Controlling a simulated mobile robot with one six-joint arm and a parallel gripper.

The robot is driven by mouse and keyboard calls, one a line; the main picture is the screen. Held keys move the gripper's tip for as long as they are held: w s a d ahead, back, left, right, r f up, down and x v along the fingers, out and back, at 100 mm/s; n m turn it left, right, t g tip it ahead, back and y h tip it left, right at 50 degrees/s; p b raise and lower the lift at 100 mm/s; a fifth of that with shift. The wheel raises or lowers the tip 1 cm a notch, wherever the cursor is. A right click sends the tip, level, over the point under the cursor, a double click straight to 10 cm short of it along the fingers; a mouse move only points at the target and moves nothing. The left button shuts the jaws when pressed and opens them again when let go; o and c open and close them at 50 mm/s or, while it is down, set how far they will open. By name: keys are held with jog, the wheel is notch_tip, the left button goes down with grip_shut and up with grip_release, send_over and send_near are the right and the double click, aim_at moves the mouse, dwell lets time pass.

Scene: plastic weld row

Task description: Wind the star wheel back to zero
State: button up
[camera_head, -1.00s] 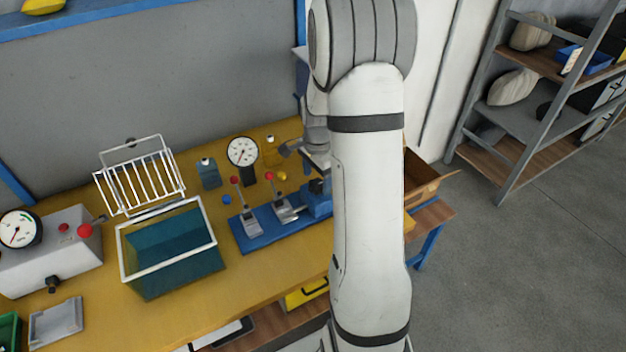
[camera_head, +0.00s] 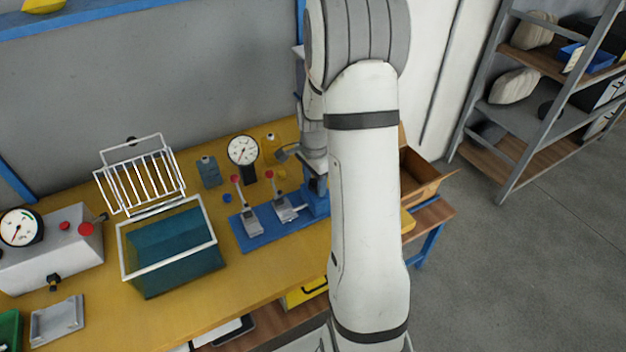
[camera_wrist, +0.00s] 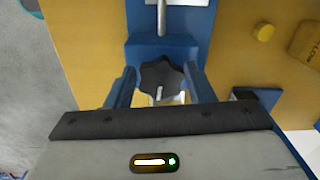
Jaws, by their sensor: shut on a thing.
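The star wheel (camera_wrist: 165,76) is a black lobed knob on the end of a blue block, in the wrist view. A short pale mark shows on its lower part, pointing toward my gripper's body. My gripper (camera_wrist: 162,84) has its two blue fingers on either side of the wheel and is shut on it. In the head view my arm hides the wheel and the fingers. The blue fixture (camera_head: 247,238) carries two red-knobbed toggle clamps (camera_head: 251,222) and ends beside my arm.
A round dial gauge (camera_head: 242,150) stands behind the fixture. A teal tank (camera_head: 172,246) with a white rim and a wire rack (camera_head: 140,178) are to the left. A grey box with a gauge (camera_head: 50,250) is farther left. A cardboard box (camera_head: 425,177) is right of my arm.

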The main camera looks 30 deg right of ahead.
jog(key=shift+d, duration=0.2)
jog(key=shift+w+d, duration=0.1)
jog(key=shift+d, duration=0.2)
jog(key=shift+n, duration=0.4)
jog(key=n+b, duration=0.1)
jog(key=n, duration=0.1)
jog(key=shift+n, duration=0.4)
jog(key=n+b, duration=0.1)
jog(key=n, duration=0.3)
jog(key=shift+r+n+b, duration=0.1)
jog(key=shift+n+b, duration=0.2)
jog(key=shift+b, duration=0.1)
jog(key=n+b, duration=0.1)
jog(key=n, duration=0.4)
jog(key=shift+d, duration=0.1)
jog(key=n+b, duration=0.1)
jog(key=n, duration=0.4)
jog(key=shift+r, duration=0.1)
jog(key=shift+n, duration=0.3)
